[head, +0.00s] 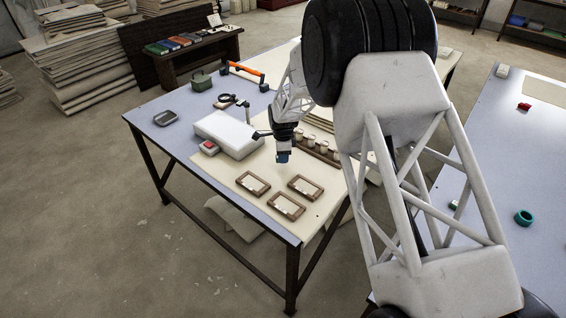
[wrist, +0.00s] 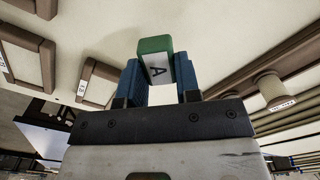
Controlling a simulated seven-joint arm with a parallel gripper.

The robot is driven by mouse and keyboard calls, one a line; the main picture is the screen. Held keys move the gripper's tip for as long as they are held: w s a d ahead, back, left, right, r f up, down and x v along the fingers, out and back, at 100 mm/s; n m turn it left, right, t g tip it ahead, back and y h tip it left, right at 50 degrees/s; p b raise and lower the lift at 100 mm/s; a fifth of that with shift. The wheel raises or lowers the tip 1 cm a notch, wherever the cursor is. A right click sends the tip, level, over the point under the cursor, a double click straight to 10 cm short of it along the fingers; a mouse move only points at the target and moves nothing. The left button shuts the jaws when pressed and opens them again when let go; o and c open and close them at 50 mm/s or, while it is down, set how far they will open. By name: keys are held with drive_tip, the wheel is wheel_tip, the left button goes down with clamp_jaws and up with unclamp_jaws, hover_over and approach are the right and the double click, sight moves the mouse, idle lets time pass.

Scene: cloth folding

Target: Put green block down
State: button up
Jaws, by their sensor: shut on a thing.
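The green block (wrist: 155,44) is between the blue fingers of my gripper (wrist: 160,80) in the wrist view. It has a white face marked with a dark letter A. The fingers press on its two sides. In the head view my gripper (head: 283,157) points down above the cream mat (head: 230,176) on the table. The block is too small to make out clearly there. Three brown wooden frames, the left (head: 253,183), the right (head: 305,187) and the front one (head: 286,206), lie on the mat in front of the gripper.
A white box (head: 228,133) with a small red and white item (head: 209,147) beside it lies left of my gripper. A brown rack with pale round pieces (head: 317,146) stands to its right. The cream mat around the frames has bare room. A second table (head: 500,150) is at the right.

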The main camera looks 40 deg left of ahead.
drive_tip(key=shift+f, duration=0.1)
drive_tip(key=shift+f, duration=1.65)
drive_tip(key=shift+f, duration=0.1)
drive_tip(key=o, duration=0.9)
drive_tip(key=shift+r, duration=6.1)
